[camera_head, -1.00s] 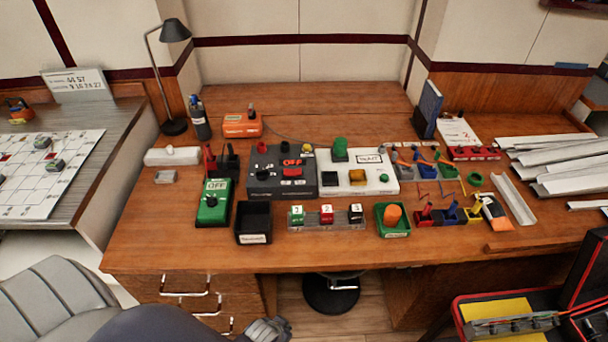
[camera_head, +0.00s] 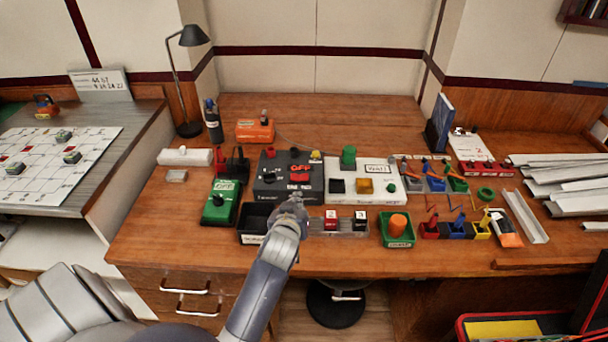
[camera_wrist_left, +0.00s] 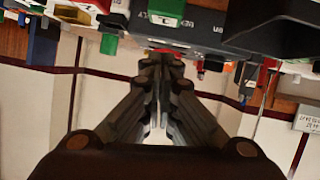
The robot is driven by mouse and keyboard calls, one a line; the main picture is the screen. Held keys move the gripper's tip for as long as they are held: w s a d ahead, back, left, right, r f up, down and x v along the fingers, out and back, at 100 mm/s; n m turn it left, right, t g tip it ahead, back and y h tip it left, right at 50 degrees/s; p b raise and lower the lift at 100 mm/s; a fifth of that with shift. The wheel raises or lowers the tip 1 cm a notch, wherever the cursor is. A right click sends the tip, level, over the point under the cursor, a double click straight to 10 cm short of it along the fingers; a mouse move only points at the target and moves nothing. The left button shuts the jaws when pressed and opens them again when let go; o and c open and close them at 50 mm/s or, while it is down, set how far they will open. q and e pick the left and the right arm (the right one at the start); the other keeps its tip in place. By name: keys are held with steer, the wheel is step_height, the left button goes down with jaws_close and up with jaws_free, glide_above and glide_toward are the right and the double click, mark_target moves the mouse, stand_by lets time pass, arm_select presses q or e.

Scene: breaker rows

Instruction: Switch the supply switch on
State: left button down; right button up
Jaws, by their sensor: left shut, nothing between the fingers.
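A green box (camera_head: 221,212) with an OFF label and a black knob (camera_head: 218,200) stands left of centre on the desk. A dark grey box (camera_head: 316,183) stands to its right, with red OFF lettering (camera_head: 299,167), a red part below it and a black knob at its left. I cannot tell from lettering which carries the supply switch. My left gripper (camera_head: 292,204) is over the desk at the dark box's front edge and hides a green block there. In the left wrist view its fingers (camera_wrist_left: 161,58) are together and empty, with the dark box (camera_wrist_left: 190,32) beyond.
A black open bin (camera_head: 251,238) is left of my left gripper. Numbered blocks (camera_head: 331,222) stand right of it. A white box (camera_head: 376,190), a green tray with an orange cylinder (camera_head: 397,225) and several coloured bins fill the right. The desk's back is mostly clear.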

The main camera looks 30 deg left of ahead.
arm_select(q)
steer(key=w+a+r+n+t+y, duration=0.1)
steer(key=w+a+r, duration=0.1)
steer(key=r, duration=0.3)
steer(key=shift+w+a+n+y, duration=0.3)
steer(key=shift+w+n, duration=0.1)
steer(key=shift+w, duration=0.15)
steer(key=shift+r, duration=0.1)
glide_above(300, 177)
steer(key=s+d, duration=0.1)
steer(key=s, duration=0.1)
steer(key=f, duration=0.2)
steer(key=shift+w+f+p, duration=0.2)
steer(key=shift+f+p, duration=0.1)
steer(key=shift+p, duration=0.05)
steer(key=f, duration=0.2)
steer(key=shift+w+d+f, duration=0.1)
steer(key=shift+d+f, duration=0.45)
steer(key=shift+f, duration=0.3)
